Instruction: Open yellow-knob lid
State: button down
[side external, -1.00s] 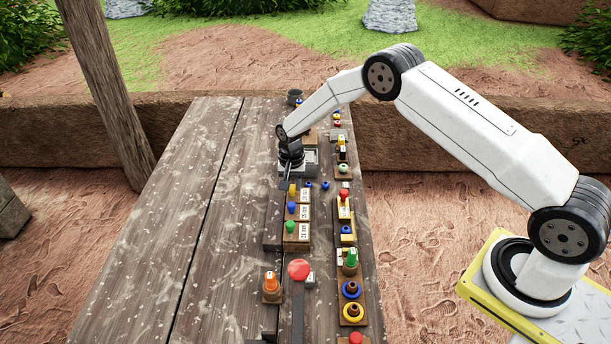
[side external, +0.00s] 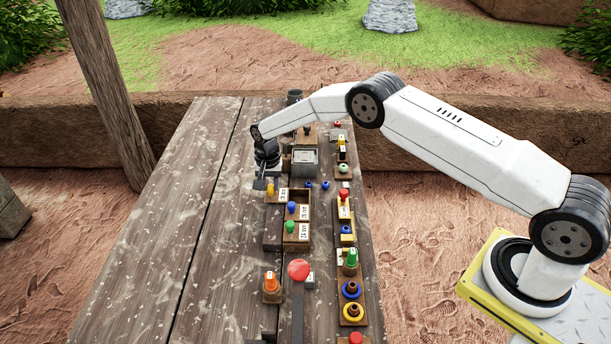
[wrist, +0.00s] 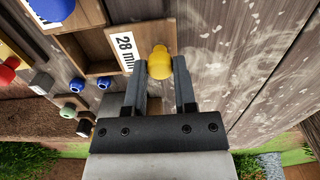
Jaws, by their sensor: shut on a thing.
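The yellow knob (side external: 270,187) sits on a lid with a 28 mm label (side external: 283,194). The lid juts out to the left of the wooden box (side external: 303,239), past the lids of the blue knob (side external: 291,208) and green knob (side external: 290,228). In the wrist view the yellow knob (wrist: 160,64) is between my fingertips, beside the label (wrist: 124,52). My gripper (wrist: 160,70) is shut on the knob. An open compartment (wrist: 88,50) shows beside the lid in the wrist view. My gripper hides part of the lid.
A grey-topped box (side external: 304,157) stands behind the compartments. Small blue pieces (side external: 325,185) lie to the right. A row of coloured parts runs along the table's right side. A red ball-topped lever (side external: 299,270) and an orange knob (side external: 272,284) stand in front. The table's left side (side external: 185,240) is clear.

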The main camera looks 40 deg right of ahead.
aim_at(270, 186)
jog(key=shift+w, duration=0.1)
jog(key=shift+c, duration=2)
grip_release()
jog(key=shift+r, duration=0.1)
jog(key=shift+r, duration=3.85)
jog(key=shift+r, duration=0.1)
